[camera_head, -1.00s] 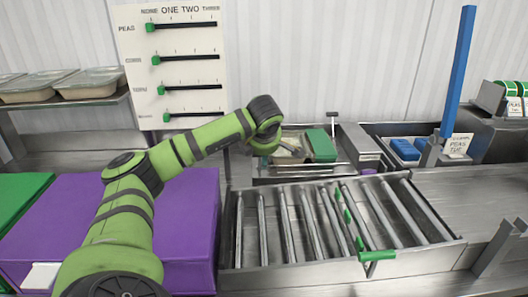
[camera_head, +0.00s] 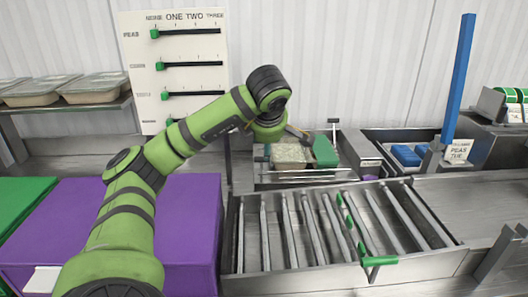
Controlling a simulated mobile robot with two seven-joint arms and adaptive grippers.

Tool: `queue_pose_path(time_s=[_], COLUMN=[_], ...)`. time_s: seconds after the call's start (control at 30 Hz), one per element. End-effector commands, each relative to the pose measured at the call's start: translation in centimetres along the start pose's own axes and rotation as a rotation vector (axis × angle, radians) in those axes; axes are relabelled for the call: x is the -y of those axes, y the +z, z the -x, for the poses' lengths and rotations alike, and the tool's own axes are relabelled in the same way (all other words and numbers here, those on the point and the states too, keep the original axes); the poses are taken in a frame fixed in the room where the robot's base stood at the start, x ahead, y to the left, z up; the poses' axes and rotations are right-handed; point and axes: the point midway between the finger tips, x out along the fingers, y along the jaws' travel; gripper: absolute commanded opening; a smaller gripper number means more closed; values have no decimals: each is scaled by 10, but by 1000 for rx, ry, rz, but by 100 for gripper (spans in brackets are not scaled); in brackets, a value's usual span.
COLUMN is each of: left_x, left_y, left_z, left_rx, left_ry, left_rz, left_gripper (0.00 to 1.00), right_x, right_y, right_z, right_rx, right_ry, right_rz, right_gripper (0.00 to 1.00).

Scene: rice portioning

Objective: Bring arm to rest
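My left arm (camera_head: 128,215), green with dark joint bands, rises from the bottom left and bends at a raised elbow. Only a small dark part of my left gripper (camera_head: 299,132) shows past the wrist, above a tray of pale grains (camera_head: 289,154). Its fingers are too small and covered to tell whether they are open or hold anything. My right gripper is not in view.
A green block (camera_head: 325,151) stands right of the tray. A roller rack (camera_head: 285,235) with a green handle (camera_head: 380,261) fills the middle. Purple (camera_head: 190,235) and green (camera_head: 22,205) boxes stand at left. A blue post (camera_head: 459,80) rises at right. Filled trays (camera_head: 92,88) sit on a shelf.

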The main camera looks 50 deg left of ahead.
Motion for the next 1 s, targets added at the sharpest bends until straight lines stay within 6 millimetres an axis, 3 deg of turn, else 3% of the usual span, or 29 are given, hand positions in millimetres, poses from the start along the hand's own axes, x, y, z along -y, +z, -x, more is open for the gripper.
queue_pose_path(time_s=[0.17, 0.73, 0.83, 1.0], left_x=[-2, -3, -10, -32], left_y=[1, 0, 0, 1], left_z=[10, 12, 21, 51], left_rx=[3, 3, 3, 3], left_ry=[4, 5, 6, 6], left_rz=[1, 1, 2, 2], left_gripper=[54, 54, 54, 54], right_x=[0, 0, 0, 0], right_y=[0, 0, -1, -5], right_z=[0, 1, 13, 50], right_rx=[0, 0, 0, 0], right_ry=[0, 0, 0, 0], right_rz=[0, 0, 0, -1], right_gripper=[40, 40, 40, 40])
